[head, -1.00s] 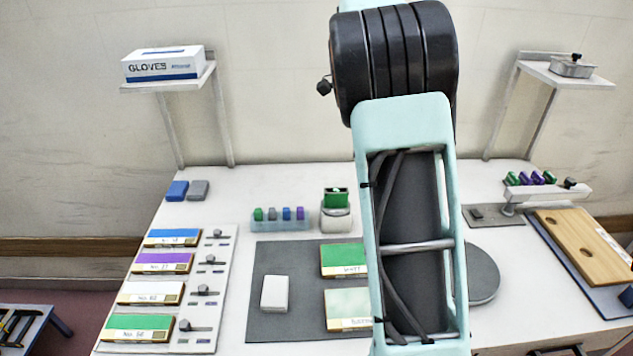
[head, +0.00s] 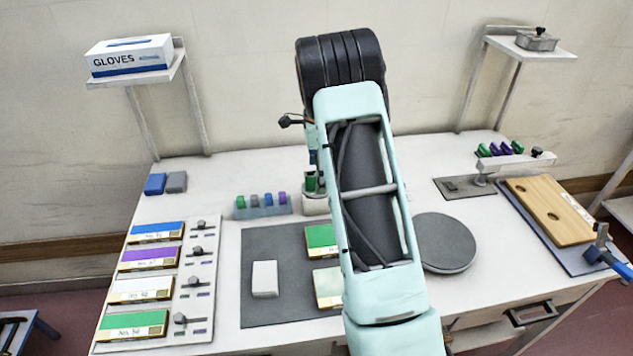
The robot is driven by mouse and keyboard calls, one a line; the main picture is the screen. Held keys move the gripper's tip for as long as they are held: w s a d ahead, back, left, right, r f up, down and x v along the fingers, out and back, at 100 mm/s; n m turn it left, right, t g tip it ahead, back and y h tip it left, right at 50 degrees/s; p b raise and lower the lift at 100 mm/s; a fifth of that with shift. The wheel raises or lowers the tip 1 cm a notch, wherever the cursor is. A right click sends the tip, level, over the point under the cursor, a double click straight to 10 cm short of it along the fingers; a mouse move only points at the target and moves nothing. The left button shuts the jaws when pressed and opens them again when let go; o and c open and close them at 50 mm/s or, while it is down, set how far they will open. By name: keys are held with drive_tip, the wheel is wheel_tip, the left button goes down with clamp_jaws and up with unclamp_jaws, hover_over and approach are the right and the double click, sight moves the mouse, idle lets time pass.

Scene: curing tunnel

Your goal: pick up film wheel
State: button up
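I cannot tell for certain which piece is the film wheel. A small green piece (head: 311,183) sits at a pale block (head: 316,206) at the back middle of the bench, partly hidden by my arm. My gripper (head: 313,168) is in line with the green piece, just above or at it. Its fingers are small, dark and mostly hidden, so I cannot see whether they are open or touching it. A rack (head: 263,212) left of the block holds several small green, grey, blue and purple pieces. A stand (head: 515,162) at the right holds several green and purple pieces.
My arm covers the bench middle. A grey mat (head: 290,305) bears a white block and green panels. A round grey disc (head: 447,243) lies right of my arm. Labelled panels (head: 155,258) line the left; a wooden board (head: 549,212) lies right. Wall shelves stand behind.

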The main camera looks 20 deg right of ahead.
drive_tip(key=shift+w+f, duration=0.15)
drive_tip(key=shift+f, duration=1.5)
drive_tip(key=shift+c, duration=0.2)
drive_tip(key=c, duration=1.5)
wheel_tip(320, 180, up, 10)
drive_tip(key=shift+r, duration=0.1)
wheel_tip(320, 180, up, 8)
drive_tip(key=p, duration=0.6)
